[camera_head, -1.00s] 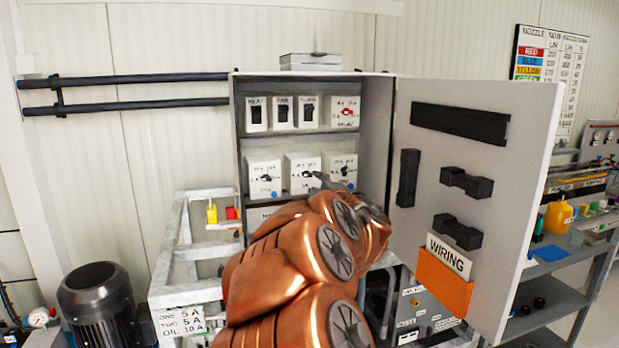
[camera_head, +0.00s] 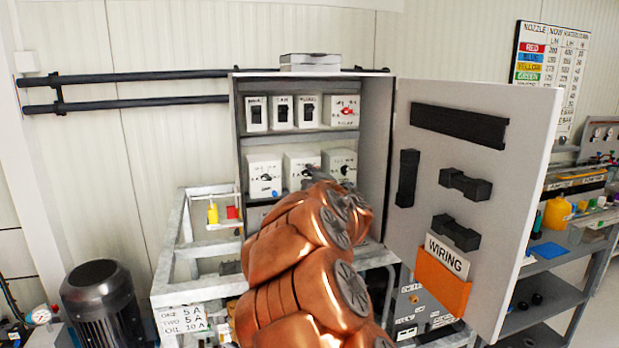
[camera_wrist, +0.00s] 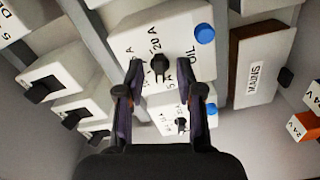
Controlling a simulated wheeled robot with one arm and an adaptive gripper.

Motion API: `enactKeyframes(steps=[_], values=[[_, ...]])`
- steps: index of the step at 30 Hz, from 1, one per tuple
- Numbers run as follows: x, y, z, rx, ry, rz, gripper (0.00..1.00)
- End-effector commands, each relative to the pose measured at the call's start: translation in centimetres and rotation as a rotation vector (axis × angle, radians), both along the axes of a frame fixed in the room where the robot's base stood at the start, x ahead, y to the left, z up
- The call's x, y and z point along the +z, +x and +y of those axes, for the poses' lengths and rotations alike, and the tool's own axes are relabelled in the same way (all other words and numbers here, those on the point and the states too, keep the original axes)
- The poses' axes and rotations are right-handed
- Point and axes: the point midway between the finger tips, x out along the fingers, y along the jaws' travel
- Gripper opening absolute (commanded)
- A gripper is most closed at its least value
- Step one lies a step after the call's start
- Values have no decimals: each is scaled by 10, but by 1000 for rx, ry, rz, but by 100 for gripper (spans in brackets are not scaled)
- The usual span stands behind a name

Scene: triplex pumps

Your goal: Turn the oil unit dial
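The oil unit (camera_wrist: 185,45) is a white box marked OIL, with a blue button (camera_wrist: 204,34) and a black dial (camera_wrist: 159,66), in the wrist view. My gripper (camera_wrist: 164,80) is open, its two dark fingers pointing at this box. The dial shows between the fingertips with a gap on each side; I cannot tell whether the tips reach its depth. In the head view the oil unit appears to be the right box (camera_head: 338,160) of the lower row, partly hidden by my copper arm. My fingers are mostly hidden there.
Another dial unit (camera_wrist: 168,117) sits close beside the oil unit. Switches (camera_wrist: 42,88) and a MAINS panel (camera_wrist: 263,65) flank them. The cabinet door (camera_head: 530,130) stands open to the right. An orange WIRING pocket (camera_head: 443,281) hangs on it.

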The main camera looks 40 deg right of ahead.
Motion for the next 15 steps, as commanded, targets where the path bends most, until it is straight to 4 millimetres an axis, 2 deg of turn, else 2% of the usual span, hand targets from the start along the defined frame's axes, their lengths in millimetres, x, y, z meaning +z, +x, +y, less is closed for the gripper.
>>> enactKeyframes(steps=[2,12,15], values=[[0,0,0,0,0,0,34],[0,0,0,0,0,0,0],[0,0,0,-1,0,0,0]])
